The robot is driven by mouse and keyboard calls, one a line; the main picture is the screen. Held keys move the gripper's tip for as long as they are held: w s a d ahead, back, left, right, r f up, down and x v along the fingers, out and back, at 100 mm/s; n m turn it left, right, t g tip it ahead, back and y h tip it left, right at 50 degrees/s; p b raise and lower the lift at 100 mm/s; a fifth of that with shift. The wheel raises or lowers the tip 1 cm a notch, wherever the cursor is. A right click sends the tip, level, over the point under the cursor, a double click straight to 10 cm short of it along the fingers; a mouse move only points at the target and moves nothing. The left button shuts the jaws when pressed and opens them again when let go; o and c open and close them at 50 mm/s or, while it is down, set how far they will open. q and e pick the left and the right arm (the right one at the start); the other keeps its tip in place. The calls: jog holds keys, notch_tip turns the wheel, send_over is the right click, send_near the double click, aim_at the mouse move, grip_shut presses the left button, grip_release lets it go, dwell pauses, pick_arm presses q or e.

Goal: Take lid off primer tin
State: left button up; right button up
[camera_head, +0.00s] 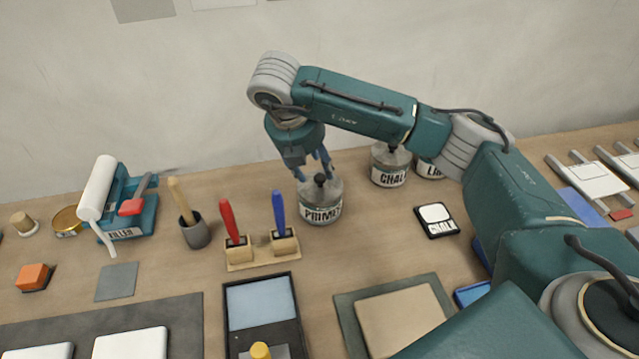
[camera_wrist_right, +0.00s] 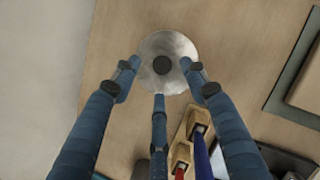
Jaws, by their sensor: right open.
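The primer tin (camera_head: 320,212) stands upright on the bench, labelled PRIMER. Its pale grey lid (camera_head: 334,189) with a dark knob (camera_head: 320,180) is on top. In the right wrist view the lid (camera_wrist_right: 180,83) and knob (camera_wrist_right: 162,65) lie just beyond my fingers. My right gripper (camera_head: 313,172) is open and empty, above and slightly behind the tin. In the wrist view its blue fingers (camera_wrist_right: 160,80) are spread around the near side of the lid, with the knob between the tips; contact cannot be told. My left gripper is not in view.
The chalk tin (camera_head: 389,177) and another tin (camera_head: 430,170) stand right of the primer tin, partly under my right arm. A wooden stand (camera_head: 262,262) with red and blue handled tools is close in front, left. Bare bench lies right of the primer tin.

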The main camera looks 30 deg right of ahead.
aim_at(320, 177)
jog(key=p+x, duration=0.1)
jog(key=x, duration=0.2)
jog(key=shift+s+d+f, duration=0.1)
jog(key=shift+d+f, duration=0.1)
jog(key=shift+d, duration=0.05)
jog(key=shift+d+f, duration=0.1)
jog(key=shift+f, duration=0.1)
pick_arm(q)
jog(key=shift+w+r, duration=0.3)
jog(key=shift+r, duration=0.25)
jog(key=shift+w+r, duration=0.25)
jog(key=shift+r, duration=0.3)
pick_arm(e)
jog(key=shift+f, duration=0.1)
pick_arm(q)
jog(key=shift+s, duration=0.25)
pick_arm(e)
grip_shut()
